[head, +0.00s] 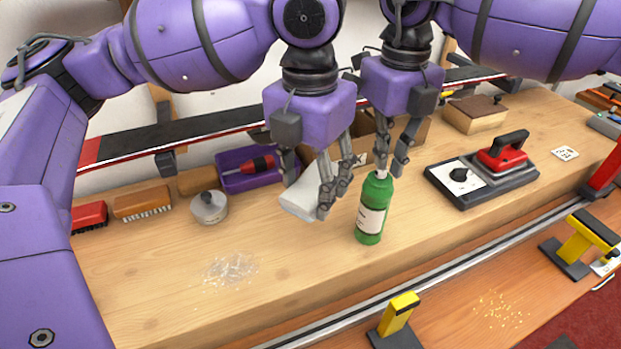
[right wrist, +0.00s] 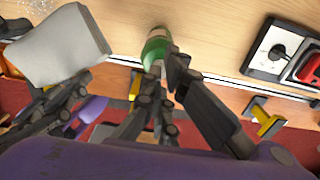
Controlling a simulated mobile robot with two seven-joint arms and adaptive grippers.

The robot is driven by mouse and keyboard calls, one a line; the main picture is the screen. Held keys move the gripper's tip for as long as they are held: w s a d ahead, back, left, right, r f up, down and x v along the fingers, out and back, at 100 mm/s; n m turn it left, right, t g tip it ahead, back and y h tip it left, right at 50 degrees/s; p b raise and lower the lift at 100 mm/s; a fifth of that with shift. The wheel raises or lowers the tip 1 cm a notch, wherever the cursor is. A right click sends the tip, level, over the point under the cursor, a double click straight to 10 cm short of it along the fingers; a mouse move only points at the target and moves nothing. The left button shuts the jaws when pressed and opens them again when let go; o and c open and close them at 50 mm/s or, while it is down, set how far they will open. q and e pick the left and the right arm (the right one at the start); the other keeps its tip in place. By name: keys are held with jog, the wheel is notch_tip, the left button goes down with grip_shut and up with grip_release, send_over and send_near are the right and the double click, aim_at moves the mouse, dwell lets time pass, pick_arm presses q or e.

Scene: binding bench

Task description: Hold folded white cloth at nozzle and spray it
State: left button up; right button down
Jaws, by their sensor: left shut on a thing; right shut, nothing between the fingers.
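The folded white cloth (head: 299,201) is held in my left gripper (head: 322,200), just left of the bottle in the head view. The cloth also shows large at the upper left of the right wrist view (right wrist: 55,48). The green spray bottle (head: 370,225) with a pale label stands upright on the bench. My right gripper (head: 390,168) is shut at the bottle's top, with nothing between its fingers. The fingers cover part of the bottle's top, so I cannot tell whether they touch it. The bottle also shows in the right wrist view (right wrist: 157,48). A gap separates cloth and bottle.
A purple tray (head: 238,182) with a red-handled tool, a round lidded jar (head: 209,207) and brushes (head: 142,203) stand at the back left. A red-handled device (head: 503,152) sits to the right. Clear scraps (head: 230,269) lie on open wood at front left.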

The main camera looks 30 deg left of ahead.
jog(key=shift+r, duration=0.25)
jog(key=shift+r, duration=0.1)
notch_tip(320, 180, up, 7)
dwell(0.7)
notch_tip(320, 180, up, 12)
dwell(0.6)
dwell(0.7)
